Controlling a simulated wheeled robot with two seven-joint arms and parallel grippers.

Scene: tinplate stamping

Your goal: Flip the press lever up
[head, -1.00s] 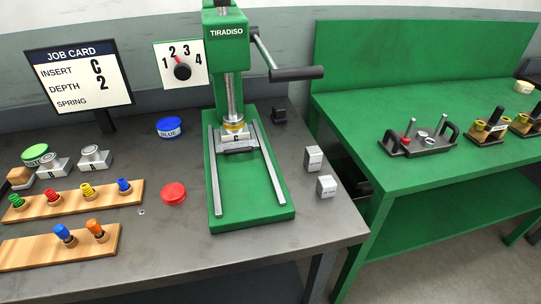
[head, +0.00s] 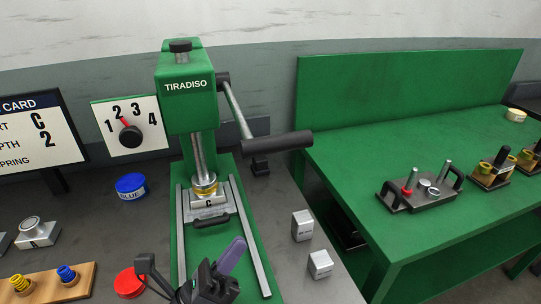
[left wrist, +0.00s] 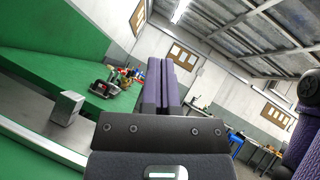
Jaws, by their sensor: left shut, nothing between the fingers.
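The green press (head: 186,95) stands on the grey bench. Its lever (head: 234,110) slopes down and to the right from the pivot at the side of the press head. It ends in a dark cylindrical handle (head: 276,142) pointing right. My left gripper (head: 237,245) is low in the head view, in front of the press base and below the lever, not touching it. Its purple fingers are shut together with nothing between them, as the left wrist view (left wrist: 161,72) also shows. The lever is not clearly seen in the left wrist view. My right gripper is not in view.
An insert marked C (head: 209,201) sits on the press slide under the ram. Two light blocks (head: 302,225) stand right of the press. A dial (head: 130,130) points near 2. Blue (head: 131,186) and red (head: 130,283) lids lie left. A green table (head: 350,160) stands right.

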